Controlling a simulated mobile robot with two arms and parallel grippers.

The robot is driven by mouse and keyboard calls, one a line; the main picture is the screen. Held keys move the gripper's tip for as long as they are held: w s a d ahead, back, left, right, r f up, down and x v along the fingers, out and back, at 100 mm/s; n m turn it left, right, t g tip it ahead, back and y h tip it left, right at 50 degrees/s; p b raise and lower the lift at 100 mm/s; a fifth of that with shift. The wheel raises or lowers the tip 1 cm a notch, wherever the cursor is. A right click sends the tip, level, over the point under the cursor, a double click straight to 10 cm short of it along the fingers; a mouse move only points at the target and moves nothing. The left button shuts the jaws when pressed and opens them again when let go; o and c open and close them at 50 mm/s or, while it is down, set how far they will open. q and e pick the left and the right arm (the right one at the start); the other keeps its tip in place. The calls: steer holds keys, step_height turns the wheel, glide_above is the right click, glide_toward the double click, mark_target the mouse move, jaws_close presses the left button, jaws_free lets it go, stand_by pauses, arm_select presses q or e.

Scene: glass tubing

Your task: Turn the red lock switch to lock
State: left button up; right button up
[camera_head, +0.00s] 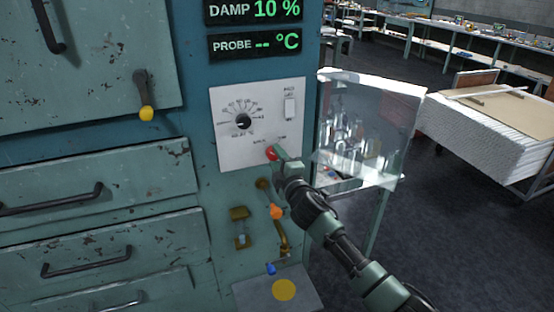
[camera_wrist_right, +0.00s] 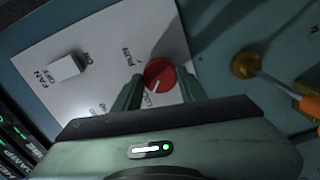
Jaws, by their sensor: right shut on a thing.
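The red lock switch (camera_head: 271,152) is a round red knob low on the white control panel (camera_head: 229,152), near its bottom right. In the right wrist view the red knob (camera_wrist_right: 160,74) shows a white pointer line aimed toward the lower left of the picture. My right gripper (camera_head: 277,155) reaches it from the lower right, and its two fingers (camera_wrist_right: 158,88) are shut on the knob, one on each side. My left gripper is in neither view.
The panel also carries a black dial (camera_head: 243,121) and a white rocker switch (camera_head: 290,107). Below are an orange-tipped lever (camera_head: 276,212) and brass fittings (camera_head: 240,225). Open floor lies further right.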

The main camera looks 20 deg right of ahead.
steer(key=o, duration=1.4)
steer(key=shift+c, duration=0.2)
steer(key=s+b, duration=0.1)
steer(key=s, duration=0.6)
steer(key=shift+s, duration=0.4)
steer(key=shift+d, duration=0.1)
